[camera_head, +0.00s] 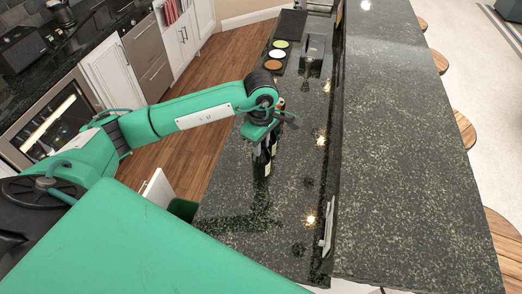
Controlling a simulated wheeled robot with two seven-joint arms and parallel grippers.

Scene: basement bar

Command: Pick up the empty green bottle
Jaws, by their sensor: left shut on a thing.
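A dark bottle (261,169) with a pale label stands upright on the dark speckled counter (225,205), just below my left gripper (268,142). The left gripper is shut on the bottle at its upper part, and the gripper and wrist hide some of it. The bottle looks nearly black here, so its green colour and whether it is empty cannot be told. Another dark bottle-like shape shows right behind it, mostly covered by the gripper. My right gripper is not in view.
A raised bar top (400,150) runs along the right, with wooden stools (465,130) beyond. The near counter is mostly clear.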

